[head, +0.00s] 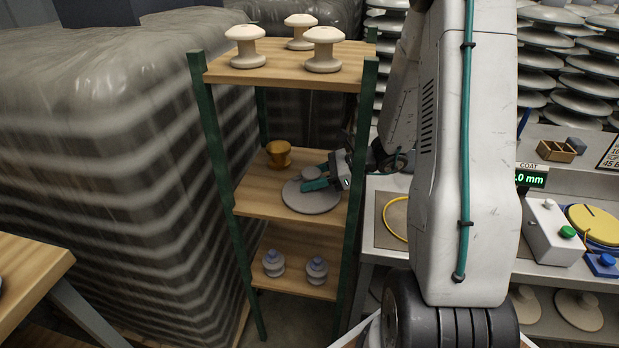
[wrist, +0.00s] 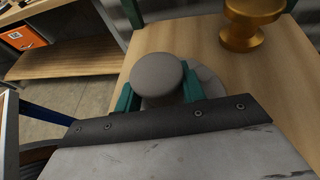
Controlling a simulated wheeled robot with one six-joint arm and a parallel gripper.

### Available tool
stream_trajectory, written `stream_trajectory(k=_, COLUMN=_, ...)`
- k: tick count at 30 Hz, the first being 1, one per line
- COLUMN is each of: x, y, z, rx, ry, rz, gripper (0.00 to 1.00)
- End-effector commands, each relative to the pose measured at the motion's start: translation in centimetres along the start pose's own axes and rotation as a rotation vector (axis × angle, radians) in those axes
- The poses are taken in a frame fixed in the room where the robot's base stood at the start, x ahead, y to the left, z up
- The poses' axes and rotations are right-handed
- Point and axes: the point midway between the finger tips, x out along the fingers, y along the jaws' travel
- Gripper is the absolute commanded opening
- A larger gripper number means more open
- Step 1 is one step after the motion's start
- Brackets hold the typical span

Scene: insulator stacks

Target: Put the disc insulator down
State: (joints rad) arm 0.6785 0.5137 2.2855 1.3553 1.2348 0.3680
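The disc insulator (head: 311,197) is a grey round plate with a grey knob on top, at the middle shelf (head: 253,203) of a green-posted rack. Its knob (wrist: 157,76) stands between the teal fingers of my gripper (head: 318,179) in the wrist view, with a finger close against each side. My gripper looks shut on the knob. The disc is level and low over the boards; I cannot tell whether it touches them. In the wrist view the gripper body hides most of the disc.
A gold-brown spool-shaped insulator (head: 279,154) stands on the same shelf, behind and left of the disc. Cream spools (head: 245,47) stand on the top shelf above, and small blue-capped insulators (head: 274,263) on the bottom one. Green posts (head: 359,175) bound the shelf.

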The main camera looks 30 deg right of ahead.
Motion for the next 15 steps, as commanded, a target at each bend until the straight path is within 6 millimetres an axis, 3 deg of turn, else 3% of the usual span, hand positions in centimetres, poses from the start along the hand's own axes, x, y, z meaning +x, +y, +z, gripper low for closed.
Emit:
stream_trajectory(k=1, x=0.0, y=0.0, z=0.0, rx=0.000, ry=0.000, rz=0.000, gripper=0.53)
stream_trajectory(k=2, x=0.0, y=0.0, z=0.0, rx=0.000, ry=0.000, rz=0.000, gripper=0.61)
stream_trajectory(k=11, x=0.0, y=0.0, z=0.1, rx=0.000, ry=0.000, rz=0.000, gripper=0.61)
stream_trajectory(k=15, x=-1.3, y=-0.1, z=0.2, rx=0.001, ry=0.000, rz=-0.004, gripper=0.61)
